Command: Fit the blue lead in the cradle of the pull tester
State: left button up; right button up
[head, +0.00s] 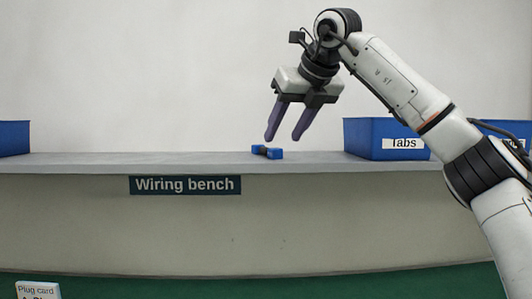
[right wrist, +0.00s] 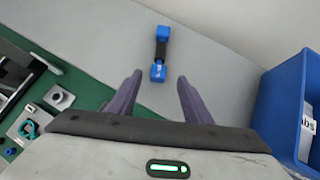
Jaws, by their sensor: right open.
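The blue lead (head: 267,152), with two blue ends and a dark middle, lies on the grey wiring bench shelf. It also shows in the right wrist view (right wrist: 158,71), just beyond the fingertips, roughly in line with the gap between them. My right gripper (head: 284,138) is open and empty, pointing down just above the lead. Its two purple fingers show in the right wrist view (right wrist: 160,77). I cannot identify the pull tester or its cradle for certain; a dark and metal device (right wrist: 22,80) is cut off at the left edge of the right wrist view. My left gripper is not in view.
A blue bin labelled Tabs (head: 372,139) stands right of the lead, with another blue bin (head: 14,138) at far left. On the green surface are a grey block with a round hole (right wrist: 59,97) and a teal ring (right wrist: 29,130). The shelf around the lead is clear.

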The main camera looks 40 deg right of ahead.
aim_at(277, 149)
jog(key=x, duration=0.5)
jog(key=shift+w, duration=0.15)
jog(key=shift+c, duration=0.2)
jog(key=shift+a, duration=0.1)
grip_shut()
